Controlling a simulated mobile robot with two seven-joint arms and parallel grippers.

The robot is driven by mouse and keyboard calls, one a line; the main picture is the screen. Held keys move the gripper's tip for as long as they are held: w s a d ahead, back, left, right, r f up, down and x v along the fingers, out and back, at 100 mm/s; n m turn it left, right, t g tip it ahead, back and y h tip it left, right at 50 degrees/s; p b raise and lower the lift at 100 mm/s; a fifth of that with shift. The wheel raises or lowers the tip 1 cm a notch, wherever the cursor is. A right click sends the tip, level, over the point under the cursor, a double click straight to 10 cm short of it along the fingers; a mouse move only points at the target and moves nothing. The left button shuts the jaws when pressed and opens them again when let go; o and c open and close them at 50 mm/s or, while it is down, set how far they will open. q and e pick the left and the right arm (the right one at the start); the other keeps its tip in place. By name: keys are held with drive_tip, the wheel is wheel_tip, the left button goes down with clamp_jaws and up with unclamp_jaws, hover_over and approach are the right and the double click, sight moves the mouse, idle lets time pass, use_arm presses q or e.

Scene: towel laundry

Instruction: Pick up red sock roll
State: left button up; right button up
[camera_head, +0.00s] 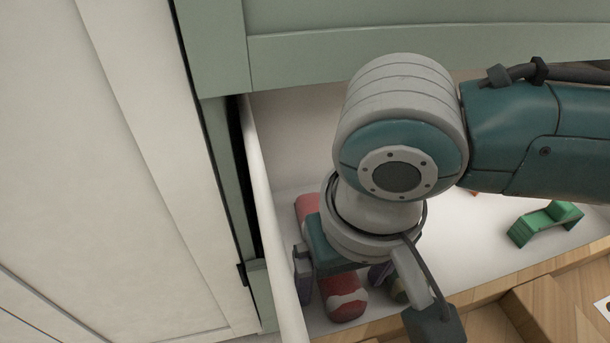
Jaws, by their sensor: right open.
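A red sock roll (344,298) with a pale patch lies in the open drawer near its front left corner. Another red roll (307,206) lies farther back along the left wall, partly hidden by my arm. My right gripper (328,256) is low in the drawer, just behind the front red roll and overlapping it in the picture. It is open; its fingertips are mostly hidden, so I cannot tell whether they touch a roll. My left gripper is not in view.
A green item (545,223) lies at the drawer's right. The white drawer wall (275,240) is close on the left. The drawer floor (480,245) is clear in the middle.

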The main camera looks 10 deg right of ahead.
drive_tip(key=shift+r, duration=0.1)
drive_tip(key=c, duration=1.4)
